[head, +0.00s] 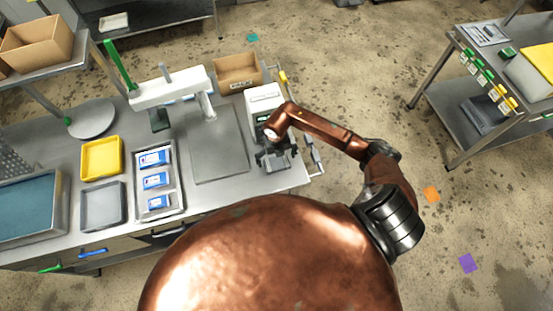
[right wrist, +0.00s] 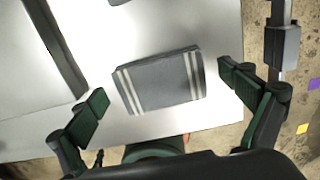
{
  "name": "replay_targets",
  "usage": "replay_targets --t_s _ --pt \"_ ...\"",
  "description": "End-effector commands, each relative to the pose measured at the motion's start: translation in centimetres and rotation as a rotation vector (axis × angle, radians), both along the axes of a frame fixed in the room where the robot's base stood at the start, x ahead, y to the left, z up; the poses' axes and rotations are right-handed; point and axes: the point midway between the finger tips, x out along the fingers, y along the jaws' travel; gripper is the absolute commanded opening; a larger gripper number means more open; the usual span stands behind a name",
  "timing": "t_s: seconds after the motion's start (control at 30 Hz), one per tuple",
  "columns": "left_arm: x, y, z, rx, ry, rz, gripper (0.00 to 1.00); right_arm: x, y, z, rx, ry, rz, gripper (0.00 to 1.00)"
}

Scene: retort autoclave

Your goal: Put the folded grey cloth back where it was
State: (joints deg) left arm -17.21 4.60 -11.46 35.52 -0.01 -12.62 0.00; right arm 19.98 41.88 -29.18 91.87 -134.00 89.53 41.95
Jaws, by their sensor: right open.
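The folded grey cloth (right wrist: 160,82) lies flat on the steel table top in the right wrist view. It has pale stripes near both ends. My right gripper (right wrist: 165,90) is open above it, one dark green finger to the left of the cloth and the other to its right, both apart from it. In the head view my right gripper (head: 275,155) is over the right end of the table and partly hides the cloth. My left gripper is not in view.
A white device (head: 264,99) and a cardboard box (head: 238,72) stand behind the gripper. A flat grey plate (head: 218,143) lies to the left. Further left are a steel tray (head: 173,205) with blue-and-white packs and a yellow tray (head: 101,158). The table's edge is close by the cloth.

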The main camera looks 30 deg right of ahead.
Motion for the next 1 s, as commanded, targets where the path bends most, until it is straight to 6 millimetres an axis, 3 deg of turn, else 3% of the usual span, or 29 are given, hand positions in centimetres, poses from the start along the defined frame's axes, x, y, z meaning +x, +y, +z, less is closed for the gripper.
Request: replay_targets --t_s 0.23,0.7,1.0 --pt "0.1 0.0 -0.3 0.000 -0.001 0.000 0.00 0.1 -0.1 2.1 -0.002 -0.004 0.002 0.96" --pt "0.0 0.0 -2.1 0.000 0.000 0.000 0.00 0.1 0.0 11.0 -0.001 -0.004 0.001 0.96" --pt "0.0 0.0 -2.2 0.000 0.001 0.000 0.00 0.0 0.0 12.3 0.000 0.000 0.000 0.96"
